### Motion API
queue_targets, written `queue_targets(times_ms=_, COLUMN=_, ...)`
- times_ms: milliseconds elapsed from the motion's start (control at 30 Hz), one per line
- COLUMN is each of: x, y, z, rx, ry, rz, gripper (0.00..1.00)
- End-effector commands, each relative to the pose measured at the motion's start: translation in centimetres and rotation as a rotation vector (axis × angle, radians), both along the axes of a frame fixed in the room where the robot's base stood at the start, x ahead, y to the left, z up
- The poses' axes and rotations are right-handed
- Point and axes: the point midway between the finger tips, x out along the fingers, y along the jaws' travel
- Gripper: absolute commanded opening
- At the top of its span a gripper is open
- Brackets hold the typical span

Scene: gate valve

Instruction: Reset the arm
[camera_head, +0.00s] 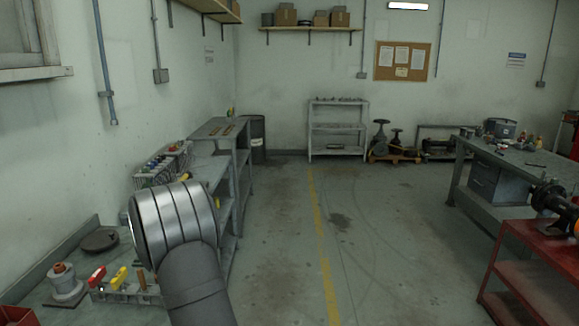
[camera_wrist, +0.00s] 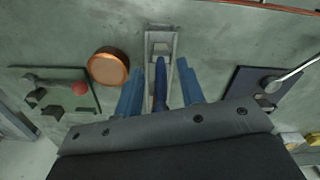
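My gripper (camera_wrist: 160,82) shows in the wrist view with its two blue fingers apart, one on each side. A slim blue piece (camera_wrist: 160,88) lies between them in the picture, with visible gaps to both fingers; I cannot tell what it belongs to. It lines up with a narrow grey channel-shaped fixture (camera_wrist: 161,37) on the grey surface. In the head view, my arm's silver and dark links rise at the lower left, over the left bench (camera_head: 120,312). My gripper is not visible there.
Wrist view: a copper-rimmed disc (camera_wrist: 108,68), a dark plate with a red-knobbed part (camera_wrist: 80,89), and another plate with a lever (camera_wrist: 268,84). Head view: a red bench (camera_head: 530,245) and grey workbench (camera_head: 510,165) at right. The middle floor is clear.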

Motion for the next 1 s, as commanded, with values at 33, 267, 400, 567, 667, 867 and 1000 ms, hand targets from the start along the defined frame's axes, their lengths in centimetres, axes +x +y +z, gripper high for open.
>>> queue_targets(times_ms=33, x=0.0, y=0.0, z=-0.5, rx=0.000, ry=0.001, rz=0.000, gripper=0.36)
queue_targets(times_ms=267, x=0.0, y=0.0, z=-0.3, rx=0.000, ry=-0.001, rz=0.000, gripper=0.36)
queue_targets(times_ms=400, x=0.0, y=0.0, z=-0.3, rx=0.000, ry=-0.001, rz=0.000, gripper=0.36)
queue_targets(times_ms=567, x=0.0, y=0.0, z=-0.1, rx=0.000, ry=-0.001, rz=0.000, gripper=0.36)
queue_targets(times_ms=667, x=0.1, y=0.0, z=0.7, rx=0.002, ry=-0.003, rz=0.000, gripper=0.36)
queue_targets(times_ms=867, x=0.2, y=-0.1, z=4.0, rx=0.002, ry=-0.003, rz=0.000, gripper=0.36)
queue_targets(times_ms=1000, x=0.3, y=-0.3, z=6.9, rx=0.002, ry=-0.003, rz=0.001, gripper=0.36)
